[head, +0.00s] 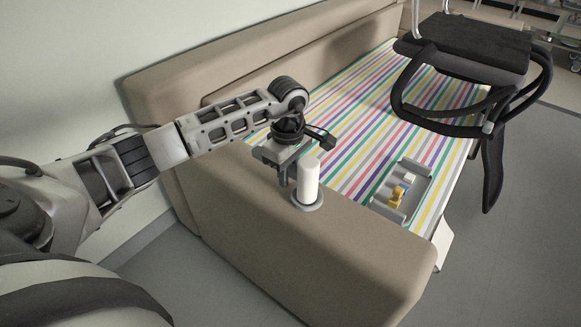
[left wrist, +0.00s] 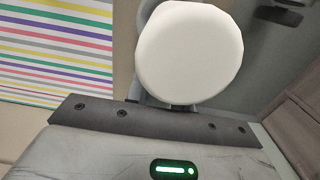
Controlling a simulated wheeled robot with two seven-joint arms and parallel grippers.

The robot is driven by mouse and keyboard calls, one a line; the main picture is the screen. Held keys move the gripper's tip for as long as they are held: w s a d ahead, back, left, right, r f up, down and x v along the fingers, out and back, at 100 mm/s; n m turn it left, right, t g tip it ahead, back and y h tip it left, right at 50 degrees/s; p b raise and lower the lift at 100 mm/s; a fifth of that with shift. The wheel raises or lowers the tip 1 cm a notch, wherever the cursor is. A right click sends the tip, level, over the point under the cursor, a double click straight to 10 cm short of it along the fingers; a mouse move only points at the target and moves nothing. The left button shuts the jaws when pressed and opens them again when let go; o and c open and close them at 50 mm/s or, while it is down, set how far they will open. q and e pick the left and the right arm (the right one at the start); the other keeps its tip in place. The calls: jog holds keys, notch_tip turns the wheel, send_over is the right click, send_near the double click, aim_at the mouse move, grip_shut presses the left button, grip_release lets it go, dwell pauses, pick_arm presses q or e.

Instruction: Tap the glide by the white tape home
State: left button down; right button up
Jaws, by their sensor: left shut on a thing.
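A white upright cylinder (head: 308,182) stands at a round grey base (head: 307,203) on the beige sofa arm. My left gripper (head: 291,178) is at the cylinder's left side, shut on it. In the left wrist view the round white end of the cylinder (left wrist: 190,52) fills the top middle and hides the fingertips. A dark chair (head: 470,50) with looped black arms is at the upper right. A small pale mark (head: 487,127) shows on its black frame; I cannot tell whether it is the white tape. I cannot make out a glide. My right gripper is not in view.
A grey tray (head: 377,206) with small yellow, white and blue items lies on the striped sofa cover (head: 352,140), right of the cylinder. The sofa back (head: 240,62) runs along the wall. Grey floor (head: 510,240) is clear at the lower right.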

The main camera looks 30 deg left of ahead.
aim_at(306, 171)
pick_arm(q)
jog(key=shift+a+r+p, duration=0.15)
jog(key=shift+r+p, duration=1.95)
jog(key=shift+r, duration=0.9)
